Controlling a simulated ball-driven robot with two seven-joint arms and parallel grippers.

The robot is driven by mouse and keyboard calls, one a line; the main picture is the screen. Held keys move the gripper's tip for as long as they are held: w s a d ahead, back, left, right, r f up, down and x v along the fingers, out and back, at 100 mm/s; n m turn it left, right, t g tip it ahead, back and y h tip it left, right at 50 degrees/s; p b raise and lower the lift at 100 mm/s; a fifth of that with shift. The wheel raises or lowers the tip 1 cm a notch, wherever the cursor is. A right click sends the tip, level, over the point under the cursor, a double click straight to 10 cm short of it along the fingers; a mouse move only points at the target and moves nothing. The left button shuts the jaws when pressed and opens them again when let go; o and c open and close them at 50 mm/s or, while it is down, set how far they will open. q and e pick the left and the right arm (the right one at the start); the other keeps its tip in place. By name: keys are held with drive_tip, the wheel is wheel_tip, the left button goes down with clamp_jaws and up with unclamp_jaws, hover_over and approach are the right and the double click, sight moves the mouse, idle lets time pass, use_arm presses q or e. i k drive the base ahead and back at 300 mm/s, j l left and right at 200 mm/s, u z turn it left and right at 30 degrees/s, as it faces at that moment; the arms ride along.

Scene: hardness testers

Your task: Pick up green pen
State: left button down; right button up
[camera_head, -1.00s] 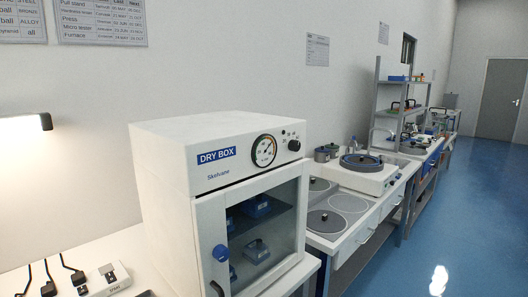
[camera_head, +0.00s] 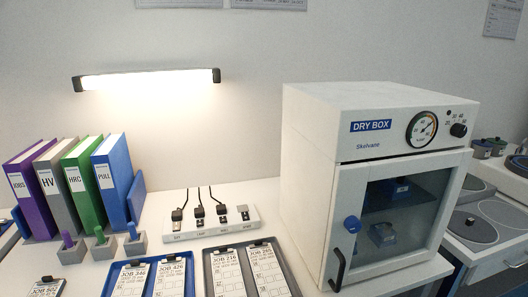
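A green pen (camera_head: 99,234) stands upright in a small grey holder (camera_head: 103,250) on the white bench at the left. A purple pen (camera_head: 67,239) stands in a holder just left of it, and a blue pen (camera_head: 132,230) in one just right of it. The lower part of the green pen is hidden in its holder. Neither of my grippers is in view.
Several coloured binders, among them a green one (camera_head: 84,187), stand behind the pens. A blue tray (camera_head: 108,287) and a dark grey tray (camera_head: 207,270) hold job cards in front. A charging strip (camera_head: 213,230) and a white dry box (camera_head: 345,120) stand to the right.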

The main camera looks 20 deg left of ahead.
sight(98, 230)
drive_tip(key=u, duration=2.1)
drive_tip(key=i+j+z, duration=0.1)
drive_tip(key=j, duration=0.5)
drive_tip(key=i+z, duration=0.05)
